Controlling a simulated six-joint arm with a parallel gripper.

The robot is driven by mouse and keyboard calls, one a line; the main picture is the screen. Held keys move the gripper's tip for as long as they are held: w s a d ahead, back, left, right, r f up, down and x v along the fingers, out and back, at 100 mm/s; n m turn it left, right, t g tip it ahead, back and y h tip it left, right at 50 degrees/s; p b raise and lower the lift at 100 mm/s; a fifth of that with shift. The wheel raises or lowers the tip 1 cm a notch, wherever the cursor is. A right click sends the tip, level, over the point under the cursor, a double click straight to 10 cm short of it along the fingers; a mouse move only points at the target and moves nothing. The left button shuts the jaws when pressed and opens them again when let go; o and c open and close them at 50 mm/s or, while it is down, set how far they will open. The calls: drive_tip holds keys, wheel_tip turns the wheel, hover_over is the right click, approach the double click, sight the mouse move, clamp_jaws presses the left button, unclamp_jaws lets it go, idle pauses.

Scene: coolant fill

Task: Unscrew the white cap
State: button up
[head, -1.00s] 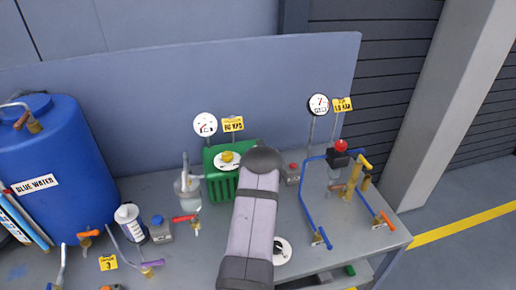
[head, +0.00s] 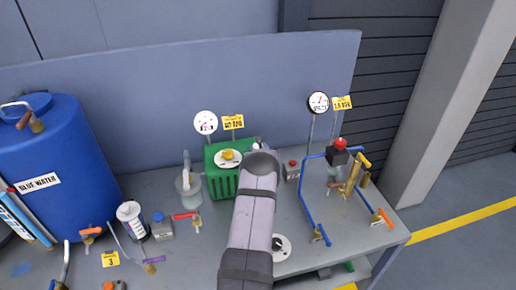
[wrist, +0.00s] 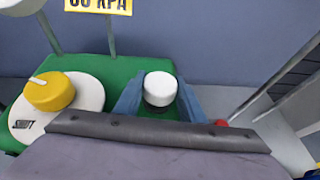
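The white cap (wrist: 160,87) sits upright on a dark neck on the green tank (wrist: 95,75) in the wrist view. My gripper (wrist: 160,95) has its two blue fingers on either side of the cap. The fingers look spread, with the cap between them, and I see no clear contact. In the head view the green tank (head: 222,182) stands at the middle of the bench, and a bit of the white cap (head: 256,146) shows just beyond the end of my arm. The fingers are hidden there behind my arm.
A yellow knob on a white dial (wrist: 52,92) sits left of the cap on the tank. A glass jar (head: 188,185) stands left of the tank. A blue pipe frame (head: 308,205) with brass valves stands to the right. A grey panel (head: 170,90) rises behind.

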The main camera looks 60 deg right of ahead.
drive_tip(key=o, duration=0.4)
drive_tip(key=c, duration=0.7)
drive_tip(key=shift+o, duration=0.2)
drive_tip(key=shift+n+t+y, duration=0.3)
drive_tip(key=shift+n+t, duration=0.1)
drive_tip(key=shift+n, duration=0.1)
drive_tip(key=shift+n+t+y+b, duration=0.3)
drive_tip(key=shift+n+t+y, duration=0.2)
drive_tip(key=shift+n+y, duration=0.1)
drive_tip(key=shift+r+n+t+y+b, duration=0.1)
drive_tip(key=shift+n+t+y+b, duration=0.4)
drive_tip(key=shift+n+y, duration=0.1)
